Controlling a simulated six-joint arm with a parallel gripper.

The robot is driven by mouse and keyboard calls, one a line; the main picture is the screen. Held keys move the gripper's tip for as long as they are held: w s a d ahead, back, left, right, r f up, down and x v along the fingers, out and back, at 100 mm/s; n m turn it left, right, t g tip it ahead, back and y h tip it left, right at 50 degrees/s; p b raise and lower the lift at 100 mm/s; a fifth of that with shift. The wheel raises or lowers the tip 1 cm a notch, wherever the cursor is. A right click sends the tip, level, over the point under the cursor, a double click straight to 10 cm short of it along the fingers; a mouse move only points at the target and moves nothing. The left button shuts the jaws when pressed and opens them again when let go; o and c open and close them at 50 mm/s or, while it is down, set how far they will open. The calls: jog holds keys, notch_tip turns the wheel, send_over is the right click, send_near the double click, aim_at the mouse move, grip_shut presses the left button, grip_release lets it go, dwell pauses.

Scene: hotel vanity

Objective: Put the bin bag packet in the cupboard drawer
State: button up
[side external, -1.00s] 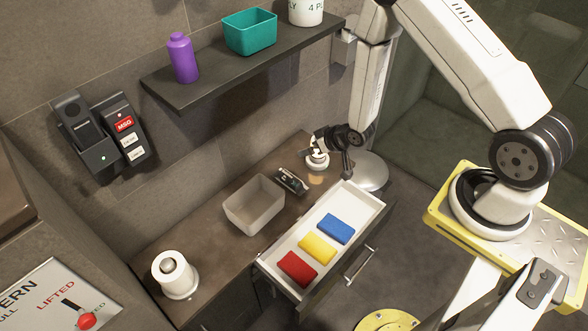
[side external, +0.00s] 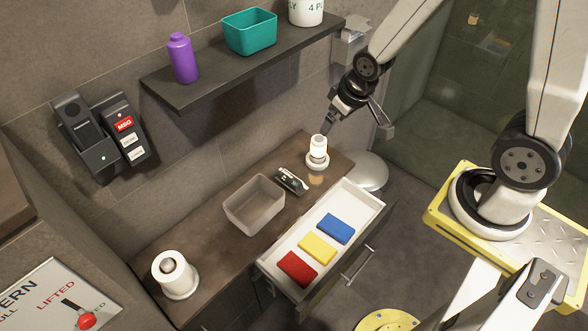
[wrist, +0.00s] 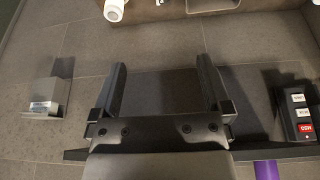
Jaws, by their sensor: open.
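The cupboard drawer (side external: 268,266) is pulled open below the counter. Three flat block-like items lie in it in a row: red (side external: 297,268), yellow (side external: 317,247) and blue (side external: 336,228). I cannot tell whether any of these is the bin bag packet; nothing in view is clearly marked as one. My gripper (side external: 357,130) is open and empty, raised above the far end of the counter, beyond the drawer's far end.
A beige open bin (side external: 255,205), a small dark object (side external: 291,181), a lit white cylinder (side external: 318,150) and a white roll (side external: 175,273) stand on the counter (side external: 215,263). Above, a shelf (side external: 210,91) holds a purple bottle (side external: 182,58) and teal tub (side external: 250,32).

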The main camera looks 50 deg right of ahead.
jog(key=shift+g, duration=0.6)
jog(key=s+r, duration=0.1)
jog(key=s+a+r, duration=0.1)
jog(key=s, duration=0.1)
jog(key=s+r, duration=0.1)
jog(key=s, duration=0.1)
jog(key=shift+a, duration=0.3)
jog(key=shift+w, duration=0.1)
jog(key=g, duration=0.1)
send_over(291, 177)
jog(key=f, duration=3)
jog(key=shift+s, duration=0.25)
jog(key=shift+w+f, duration=0.15)
jog(key=shift+f, duration=1.55)
jog(key=shift+f, duration=0.1)
